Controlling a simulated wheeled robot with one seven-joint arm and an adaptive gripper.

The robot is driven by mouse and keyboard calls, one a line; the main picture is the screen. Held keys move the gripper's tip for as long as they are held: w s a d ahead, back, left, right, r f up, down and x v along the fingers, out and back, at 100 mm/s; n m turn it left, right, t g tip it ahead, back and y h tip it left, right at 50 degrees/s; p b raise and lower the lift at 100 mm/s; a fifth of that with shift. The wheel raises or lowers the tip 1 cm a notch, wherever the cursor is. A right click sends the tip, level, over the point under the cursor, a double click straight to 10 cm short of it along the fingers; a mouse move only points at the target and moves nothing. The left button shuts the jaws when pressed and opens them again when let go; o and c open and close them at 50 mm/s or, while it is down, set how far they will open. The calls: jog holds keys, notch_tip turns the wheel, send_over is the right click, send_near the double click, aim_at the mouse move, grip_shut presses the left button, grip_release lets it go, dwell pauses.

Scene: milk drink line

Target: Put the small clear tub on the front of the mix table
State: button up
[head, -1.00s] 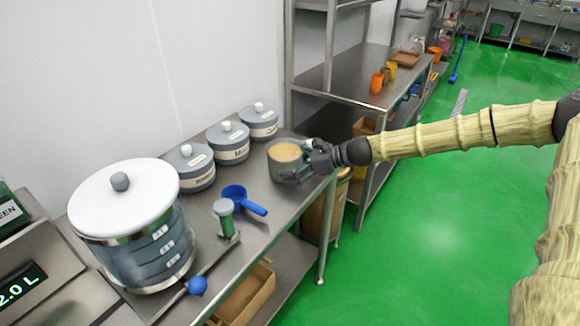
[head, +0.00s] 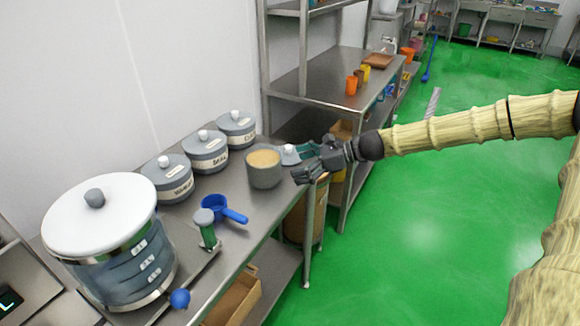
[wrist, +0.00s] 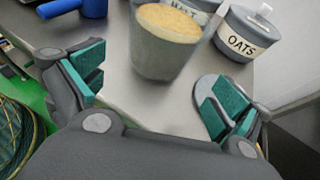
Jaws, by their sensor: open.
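The small clear tub (head: 264,168), filled with something beige, stands upright on the steel table (head: 232,178), near its far end. It also shows in the wrist view (wrist: 165,45), ahead of my gripper and between the lines of its fingers. My gripper (head: 301,165) is open and empty, just right of the tub and apart from it, over the table's edge. Its green-padded fingers are spread wide in the wrist view (wrist: 155,78).
Several lidded grey canisters (head: 206,152) stand along the wall. A blue scoop (head: 222,209) and a large white-lidded dispenser (head: 112,245) stand nearer. A pale grey rounded item (head: 289,152) shows behind my gripper. A steel shelf unit (head: 330,75) stands beyond.

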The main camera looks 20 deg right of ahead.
jog(key=shift+v, duration=1)
